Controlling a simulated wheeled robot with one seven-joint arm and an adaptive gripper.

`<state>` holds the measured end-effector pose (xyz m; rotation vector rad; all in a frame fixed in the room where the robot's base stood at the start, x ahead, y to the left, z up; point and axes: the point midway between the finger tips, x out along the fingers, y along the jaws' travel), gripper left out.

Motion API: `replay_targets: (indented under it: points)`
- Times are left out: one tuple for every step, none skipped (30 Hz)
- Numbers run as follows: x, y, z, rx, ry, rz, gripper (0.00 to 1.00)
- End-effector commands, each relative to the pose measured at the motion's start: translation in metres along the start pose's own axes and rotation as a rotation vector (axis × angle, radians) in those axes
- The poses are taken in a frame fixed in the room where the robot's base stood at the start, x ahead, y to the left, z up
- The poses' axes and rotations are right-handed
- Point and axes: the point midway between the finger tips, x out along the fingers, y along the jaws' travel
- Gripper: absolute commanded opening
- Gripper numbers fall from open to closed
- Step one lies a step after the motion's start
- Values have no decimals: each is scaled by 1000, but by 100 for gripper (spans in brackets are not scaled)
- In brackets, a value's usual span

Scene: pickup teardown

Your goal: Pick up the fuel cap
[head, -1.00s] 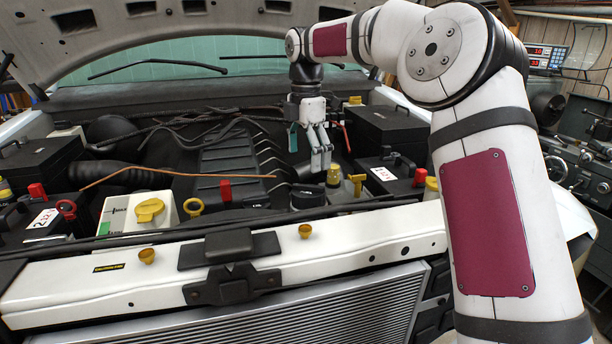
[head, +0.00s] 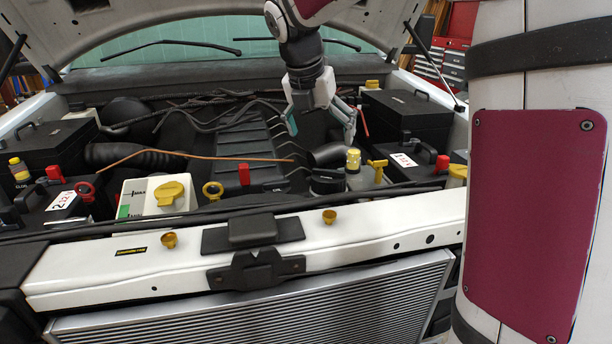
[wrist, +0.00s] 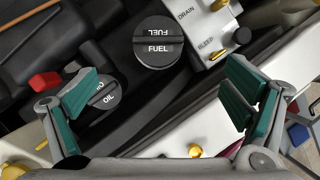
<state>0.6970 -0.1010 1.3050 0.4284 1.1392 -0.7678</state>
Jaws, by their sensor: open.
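The fuel cap (wrist: 158,42) is a round black cap with a raised grip bar and white FUEL lettering, at the top middle of the wrist view. In the head view it appears as a black cap (head: 327,181) low in the engine bay, right of centre. My gripper (wrist: 163,92) is open and empty, its teal pads wide apart. The cap lies between and beyond the pads, untouched. In the head view my gripper (head: 322,128) hangs above the cap, fingers pointing down. The cap's underside and seat are hidden.
A black oil cap (wrist: 104,92) lies beside the left finger. A white block (wrist: 212,32) marked DRAIN and BLEED, with brass fittings, stands right of the fuel cap. A red part (wrist: 45,81) is at left. The white front beam (head: 370,225) carries brass knobs.

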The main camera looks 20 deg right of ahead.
Motion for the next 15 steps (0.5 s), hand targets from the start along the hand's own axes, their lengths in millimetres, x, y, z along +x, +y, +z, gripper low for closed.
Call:
replay_targets:
  points:
    - [2, -3, -1, -7, -3, -1, 94]
    - [5, -4, -1, -9, -4, -2, 94]
    - [9, -5, -1, -11, -4, -2, 94]
    - [14, -5, -1, -11, -4, -3, 94]
    - [18, -5, -1, -11, -3, -4, 94]
    - [26, -5, -1, -11, -1, -4, 94]
    - [32, -5, -1, -11, 0, -4, 94]
    - [38, -5, -1, -11, -1, -3, 94]
    - [46, -5, -1, -11, 0, -4, 94]
    - [52, -4, -1, -11, -1, -4, 94]
    - [57, -5, -1, -11, -1, -4, 94]
    - [63, -4, -1, -10, -2, -3, 94]
    - [68, -4, -1, -10, -2, -3, 94]
    - [72, -4, -1, -10, -2, -3, 94]
    - [76, -4, -1, -10, -3, -1, 94]
